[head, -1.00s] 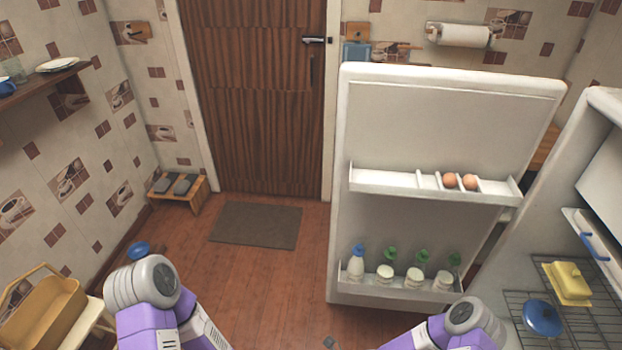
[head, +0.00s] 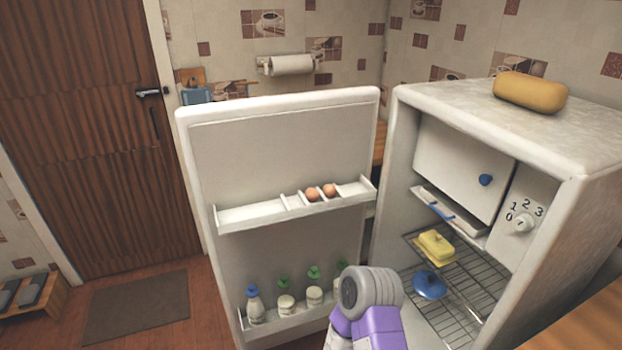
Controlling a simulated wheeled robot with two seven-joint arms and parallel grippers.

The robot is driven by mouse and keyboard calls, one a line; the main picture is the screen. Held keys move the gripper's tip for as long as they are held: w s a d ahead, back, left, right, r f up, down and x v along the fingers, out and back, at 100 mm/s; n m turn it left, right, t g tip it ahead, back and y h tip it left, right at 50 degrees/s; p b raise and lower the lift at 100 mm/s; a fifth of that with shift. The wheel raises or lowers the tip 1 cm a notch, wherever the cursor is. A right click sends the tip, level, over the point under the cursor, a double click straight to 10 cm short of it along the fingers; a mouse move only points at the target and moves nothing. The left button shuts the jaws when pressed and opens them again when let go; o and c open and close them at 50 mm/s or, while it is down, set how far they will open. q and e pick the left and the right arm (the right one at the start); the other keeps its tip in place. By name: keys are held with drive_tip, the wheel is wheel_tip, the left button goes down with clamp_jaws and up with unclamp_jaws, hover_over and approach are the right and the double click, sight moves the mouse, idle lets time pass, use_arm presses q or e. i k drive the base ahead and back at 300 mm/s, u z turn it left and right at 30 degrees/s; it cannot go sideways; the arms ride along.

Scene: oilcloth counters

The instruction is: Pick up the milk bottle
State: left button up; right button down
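Several bottles with white contents stand upright in the lower rack (head: 290,322) of the open fridge door. The leftmost bottle (head: 255,308) has a blue cap. The others have green caps, such as a bottle (head: 286,303) beside it and another bottle (head: 314,295) further right. The rightmost bottle is mostly hidden behind my purple and grey arm link. I cannot tell which one is the milk bottle the task names. Neither of my grippers shows in the view, and no bottle is seen held.
The fridge door (head: 290,150) stands open. Two eggs (head: 321,192) sit in its upper rack. Inside the fridge are a yellow butter dish (head: 436,247) and a blue-lidded pot (head: 430,286) on wire shelves. A yellow bread box (head: 530,91) is on top. Floor is clear near the mat (head: 136,309).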

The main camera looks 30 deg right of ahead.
sight(255, 313)
drive_tip(key=u, duration=1.25)
drive_tip(key=i, duration=2.5)
